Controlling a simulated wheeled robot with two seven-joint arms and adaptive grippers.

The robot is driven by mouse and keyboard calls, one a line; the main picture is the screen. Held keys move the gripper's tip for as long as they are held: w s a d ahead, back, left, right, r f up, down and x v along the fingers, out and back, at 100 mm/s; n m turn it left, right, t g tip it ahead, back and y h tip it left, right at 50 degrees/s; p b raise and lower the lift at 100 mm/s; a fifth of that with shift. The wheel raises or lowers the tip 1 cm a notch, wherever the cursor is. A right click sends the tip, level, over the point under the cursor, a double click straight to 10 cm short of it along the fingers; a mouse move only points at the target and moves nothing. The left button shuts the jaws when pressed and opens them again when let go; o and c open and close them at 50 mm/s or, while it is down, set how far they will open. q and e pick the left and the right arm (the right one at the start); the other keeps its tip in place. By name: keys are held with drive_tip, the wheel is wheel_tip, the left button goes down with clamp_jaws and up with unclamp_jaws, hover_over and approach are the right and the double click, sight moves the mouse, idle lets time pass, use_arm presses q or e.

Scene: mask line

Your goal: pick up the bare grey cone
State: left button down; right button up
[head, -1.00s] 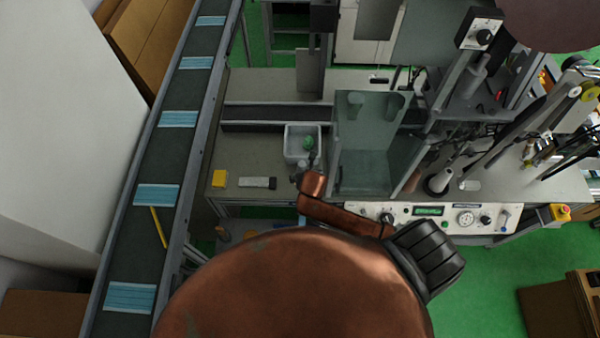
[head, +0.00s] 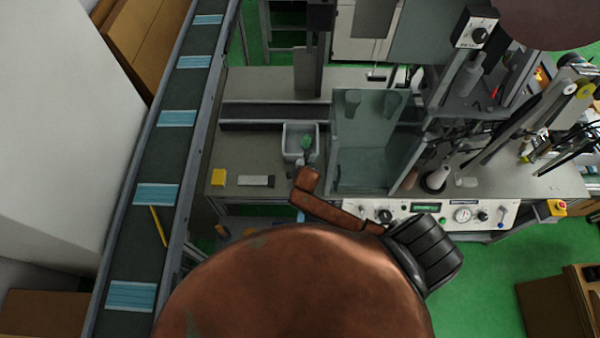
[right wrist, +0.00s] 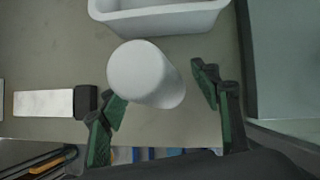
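A bare pale grey cone (right wrist: 145,75) with a round flat end stands between the two green-padded fingers of my right gripper (right wrist: 163,92) in the right wrist view. The fingers are apart. The left finger looks very close to the cone; whether it touches is unclear. A gap shows between the cone and the right finger. My left gripper is not in view.
The white bin (head: 287,152) stands just beyond the cone, with a green thing (head: 306,142) showing over it. A pale block with a dark end (head: 254,180) and a yellow block (head: 218,177) lie to the left. A glass guard (head: 360,160) stands to the right.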

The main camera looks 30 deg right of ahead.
drive_tip(key=c, duration=1.1)
drive_tip(key=shift+c, duration=0.2)
drive_tip(key=shift+r, duration=0.15)
